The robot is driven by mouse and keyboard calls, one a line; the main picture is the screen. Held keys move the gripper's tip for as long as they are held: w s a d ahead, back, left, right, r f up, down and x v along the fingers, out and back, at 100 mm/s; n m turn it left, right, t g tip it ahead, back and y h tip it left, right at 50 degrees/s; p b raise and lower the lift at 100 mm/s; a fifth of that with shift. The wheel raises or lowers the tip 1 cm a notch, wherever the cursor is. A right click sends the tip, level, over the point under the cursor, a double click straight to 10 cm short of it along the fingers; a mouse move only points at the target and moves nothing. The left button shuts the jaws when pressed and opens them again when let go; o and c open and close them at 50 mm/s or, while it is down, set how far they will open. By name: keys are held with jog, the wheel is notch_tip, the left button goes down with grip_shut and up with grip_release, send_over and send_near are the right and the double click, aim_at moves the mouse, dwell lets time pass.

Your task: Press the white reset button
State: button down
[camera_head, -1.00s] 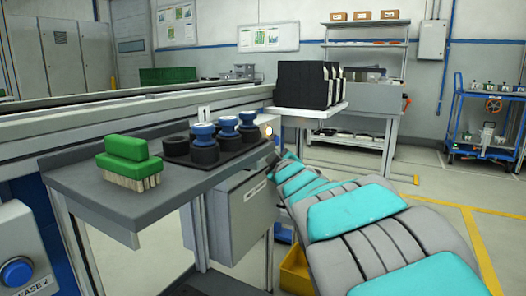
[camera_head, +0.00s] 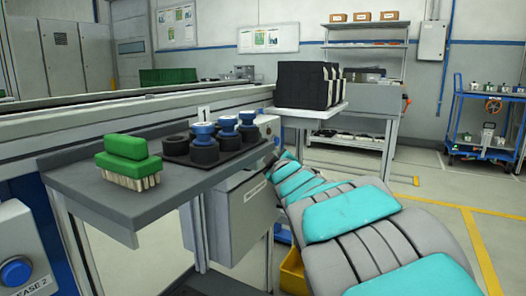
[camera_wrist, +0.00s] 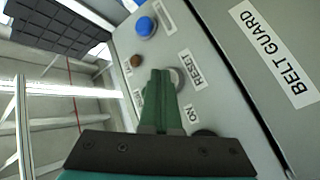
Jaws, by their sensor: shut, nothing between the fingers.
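In the wrist view, the white reset button (camera_wrist: 181,77) is a pale round button on a grey control panel (camera_wrist: 188,45), beside the label RESET. My gripper (camera_wrist: 160,74) is shut and empty, its green fingers pointing at the panel. The fingertips overlap the left side of the button in this view. I cannot tell whether they touch it. In the head view, my gripper is hidden behind the arm and the shelf. A small part of the control box (camera_head: 269,125) shows behind the tray of pucks.
The panel also has a blue button (camera_wrist: 146,27), a brown button (camera_wrist: 136,60) and a dark knob (camera_wrist: 205,133). A BELT GUARD box (camera_wrist: 270,50) stands right of it. A green brush (camera_head: 128,160) and a black tray (camera_head: 225,155) with pucks sit on the grey shelf (camera_head: 85,195).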

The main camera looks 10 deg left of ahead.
jog(key=shift+d+r, duration=0.1)
jog(key=shift+d, duration=0.05)
jog(key=shift+s+d+p, duration=0.35)
jog(key=shift+d+p, duration=0.05)
jog(key=shift+d, duration=0.2)
jog(key=shift+d, duration=0.1)
jog(key=d, duration=0.1)
jog(key=s+d+p, duration=0.1)
jog(key=d, duration=0.1)
jog(key=d+p, duration=0.1)
jog(key=shift+s+d, duration=0.3)
jog(key=shift+s, duration=0.05)
